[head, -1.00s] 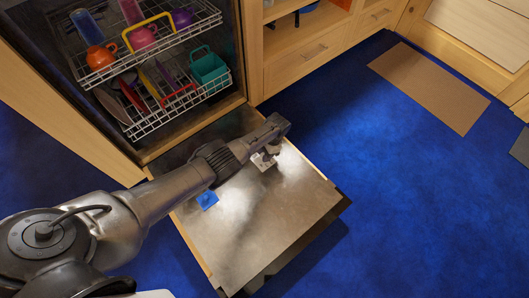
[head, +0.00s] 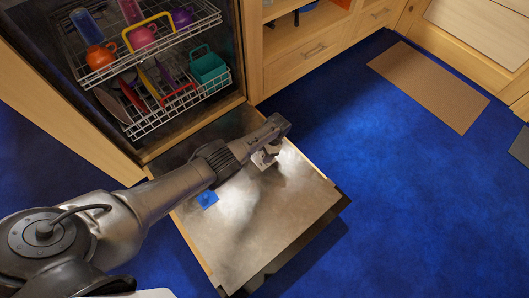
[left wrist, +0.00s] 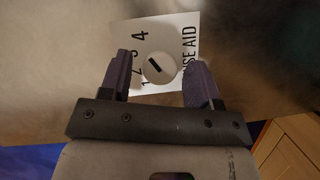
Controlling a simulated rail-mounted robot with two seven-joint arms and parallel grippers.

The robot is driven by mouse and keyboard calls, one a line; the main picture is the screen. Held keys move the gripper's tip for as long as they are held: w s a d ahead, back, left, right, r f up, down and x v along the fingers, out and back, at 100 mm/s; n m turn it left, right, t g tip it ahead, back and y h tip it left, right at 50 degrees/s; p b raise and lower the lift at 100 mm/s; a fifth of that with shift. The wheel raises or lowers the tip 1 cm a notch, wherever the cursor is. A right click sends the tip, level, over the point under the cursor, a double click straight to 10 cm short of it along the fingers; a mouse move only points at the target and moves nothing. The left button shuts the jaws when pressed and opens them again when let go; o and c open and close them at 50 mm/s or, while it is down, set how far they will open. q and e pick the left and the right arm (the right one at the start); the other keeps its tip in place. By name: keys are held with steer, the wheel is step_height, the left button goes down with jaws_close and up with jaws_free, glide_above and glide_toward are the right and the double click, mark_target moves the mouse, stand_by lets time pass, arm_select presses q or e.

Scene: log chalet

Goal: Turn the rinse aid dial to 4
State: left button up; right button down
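The rinse aid dial (left wrist: 159,68) is a round pale knob with a dark slanted bar across it. It sits on a white label (left wrist: 182,32) printed with 1 to 4 and partly hidden "RINSE AID" lettering. The bar's left end points toward the low numbers; I cannot tell exactly which. My left gripper (left wrist: 160,60) is open, with one finger on each side of the dial and gaps visible. In the head view, my left gripper (head: 266,155) is over the open dishwasher door (head: 270,215), hiding the dial. My right gripper is not in view.
The upper rack (head: 150,55) and lower rack (head: 165,118) hold colorful dishes inside the dishwasher. Wooden drawers (head: 315,50) stand at the right. Blue floor with a brown mat (head: 428,85) lies beyond.

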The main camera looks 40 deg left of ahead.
arm_select(q)
steer(key=p+v, duration=0.6)
steer(key=v, duration=0.7)
steer(key=shift+w+r, duration=0.15)
steer(key=shift+r, duration=0.25)
stand_by(0.3)
